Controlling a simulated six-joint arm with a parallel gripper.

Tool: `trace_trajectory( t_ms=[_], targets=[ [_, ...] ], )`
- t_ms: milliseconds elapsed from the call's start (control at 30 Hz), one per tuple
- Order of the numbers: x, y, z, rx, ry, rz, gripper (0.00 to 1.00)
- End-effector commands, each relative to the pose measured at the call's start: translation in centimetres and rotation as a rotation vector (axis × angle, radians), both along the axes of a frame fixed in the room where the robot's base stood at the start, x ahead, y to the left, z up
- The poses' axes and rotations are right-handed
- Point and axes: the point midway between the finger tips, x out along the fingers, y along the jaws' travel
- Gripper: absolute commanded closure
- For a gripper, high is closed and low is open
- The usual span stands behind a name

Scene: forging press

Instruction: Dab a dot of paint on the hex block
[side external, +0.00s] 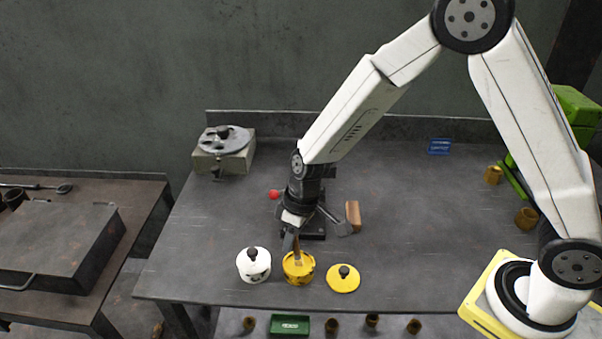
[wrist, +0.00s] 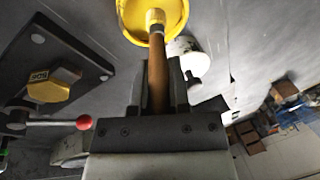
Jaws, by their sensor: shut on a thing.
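My gripper (side external: 291,228) is shut on a brush with a brown wooden handle (wrist: 158,85) and points downward. The brush (side external: 297,248) reaches down into the open yellow paint pot (side external: 299,280); its tip is inside the pot's mouth. In the wrist view the yellow pot (wrist: 178,12) is at the top edge, with the brush end over its inside. The hex block (wrist: 48,90), brass-yellow with a marking on its face, sits in a dark plate fixture (wrist: 28,62) at the left of the wrist view. My arm hides the block in the side view.
A white lidded pot (side external: 253,268) stands left of the yellow pot, and a yellow lid (side external: 343,281) lies right of it. A red-knobbed lever (side external: 273,195) and a brown wooden piece (side external: 353,214) flank the fixture. A grey device (side external: 222,158) stands back left.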

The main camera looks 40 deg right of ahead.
Motion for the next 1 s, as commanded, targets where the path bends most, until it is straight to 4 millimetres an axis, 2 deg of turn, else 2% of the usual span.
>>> trace_trajectory(
  t_ms=[1000],
  targets=[
    [0.1, 0.0, 5.6, 0.001, -0.002, 0.001, 1.0]
  ],
)
